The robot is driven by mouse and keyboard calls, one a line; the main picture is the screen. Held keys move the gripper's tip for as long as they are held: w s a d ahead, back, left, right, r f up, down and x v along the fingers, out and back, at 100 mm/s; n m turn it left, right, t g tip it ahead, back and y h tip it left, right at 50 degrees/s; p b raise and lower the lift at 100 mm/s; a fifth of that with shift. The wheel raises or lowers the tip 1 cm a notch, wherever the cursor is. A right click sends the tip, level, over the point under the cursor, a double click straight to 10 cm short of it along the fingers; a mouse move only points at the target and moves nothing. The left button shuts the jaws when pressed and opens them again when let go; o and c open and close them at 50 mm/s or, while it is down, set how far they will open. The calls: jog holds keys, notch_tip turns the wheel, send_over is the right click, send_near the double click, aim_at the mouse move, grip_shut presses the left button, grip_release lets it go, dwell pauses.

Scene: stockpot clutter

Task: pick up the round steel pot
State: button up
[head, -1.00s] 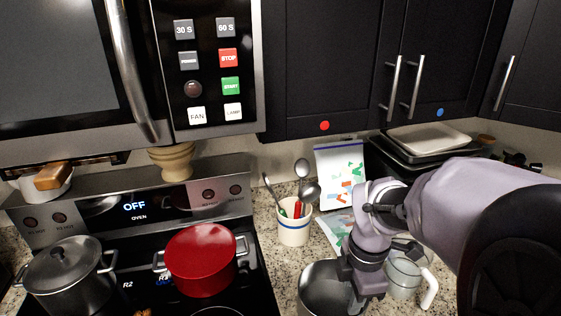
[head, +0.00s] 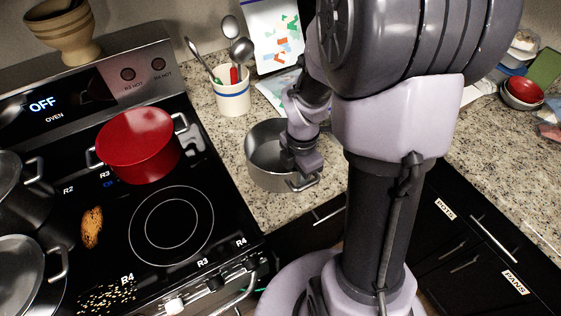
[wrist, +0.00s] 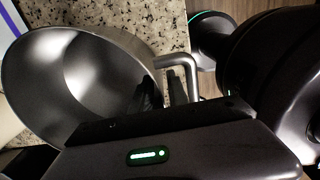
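The round steel pot (head: 262,158) is an open, empty grey pot on the granite counter, right of the stove. In the wrist view its shiny inside (wrist: 85,75) fills the left, and a bent side handle (wrist: 178,62) sticks out at its right. My gripper (head: 303,176) is at the pot's handle-side rim. In the wrist view my dark fingers (wrist: 164,92) are at the rim, one on the inner side and one near the handle. Whether they press on the wall is too dark to tell. My wrist hides part of the rim.
A red pot (head: 138,146) stands on the stove, with steel pots (head: 22,268) at its left. A utensil crock (head: 232,96) stands behind the steel pot. The counter front edge is close below the pot. Bowls (head: 522,92) stand far right.

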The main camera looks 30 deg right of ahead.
jog(key=shift+f, duration=0.2)
grip_shut()
dwell(1.2)
